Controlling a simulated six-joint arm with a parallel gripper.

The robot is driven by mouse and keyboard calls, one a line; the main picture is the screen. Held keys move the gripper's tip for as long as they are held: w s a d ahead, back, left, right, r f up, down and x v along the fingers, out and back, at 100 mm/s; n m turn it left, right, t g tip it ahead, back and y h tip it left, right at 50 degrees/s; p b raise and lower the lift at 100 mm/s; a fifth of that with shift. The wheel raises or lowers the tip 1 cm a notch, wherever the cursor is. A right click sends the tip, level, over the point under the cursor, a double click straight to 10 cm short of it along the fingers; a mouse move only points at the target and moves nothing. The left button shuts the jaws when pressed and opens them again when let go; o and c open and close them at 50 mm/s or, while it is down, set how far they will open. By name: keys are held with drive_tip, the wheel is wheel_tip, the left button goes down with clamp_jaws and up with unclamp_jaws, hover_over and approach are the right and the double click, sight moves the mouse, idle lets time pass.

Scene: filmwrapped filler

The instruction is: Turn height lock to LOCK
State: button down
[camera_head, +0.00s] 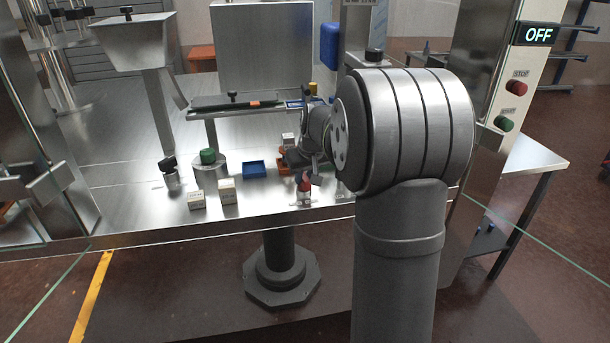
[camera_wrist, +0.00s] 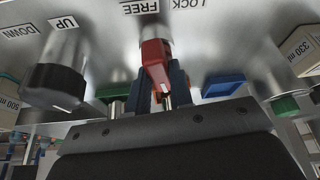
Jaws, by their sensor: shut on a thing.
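The height lock is a red lever (camera_wrist: 155,62) on a metal surface in the wrist view, with FREE and LOCK labels upside down at the top edge. The FREE label (camera_wrist: 140,7) is just above the lever; the LOCK label (camera_wrist: 188,3) is cut off to its right. My gripper (camera_wrist: 161,80) is shut on the lever, with a dark finger on each side. The lever's exact setting is hard to tell. In the head view my gripper (camera_head: 304,177) is small and partly hidden by my arm, near the table's front edge.
A black knob (camera_wrist: 56,80) by the UP and DOWN labels stands left of the lever in the wrist view. In the head view a blue tray (camera_head: 254,169), a green-topped piece (camera_head: 208,156) and small white boxes (camera_head: 227,191) stand left of my gripper. An OFF display (camera_head: 538,34) is at right.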

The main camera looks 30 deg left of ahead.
drive_tip(key=m+h, duration=0.1)
drive_tip(key=m, duration=0.1)
drive_tip(key=m+t, duration=0.1)
drive_tip(key=m, duration=0.2)
drive_tip(key=shift+s+a+m+h, duration=0.1)
drive_tip(key=shift+a+m+h, duration=0.05)
drive_tip(key=shift+m+h, duration=0.2)
drive_tip(key=m+h, duration=0.1)
drive_tip(key=m, duration=0.1)
drive_tip(key=m+h, duration=0.1)
drive_tip(key=m, duration=0.2)
drive_tip(key=shift+a+t, duration=0.1)
drive_tip(key=shift+t, duration=0.3)
drive_tip(key=shift+m, duration=0.35)
drive_tip(key=c, duration=1.3)
unclamp_jaws()
drive_tip(key=v, duration=1.7)
drive_tip(key=shift+s+a+r, duration=0.1)
drive_tip(key=shift+s+r, duration=0.05)
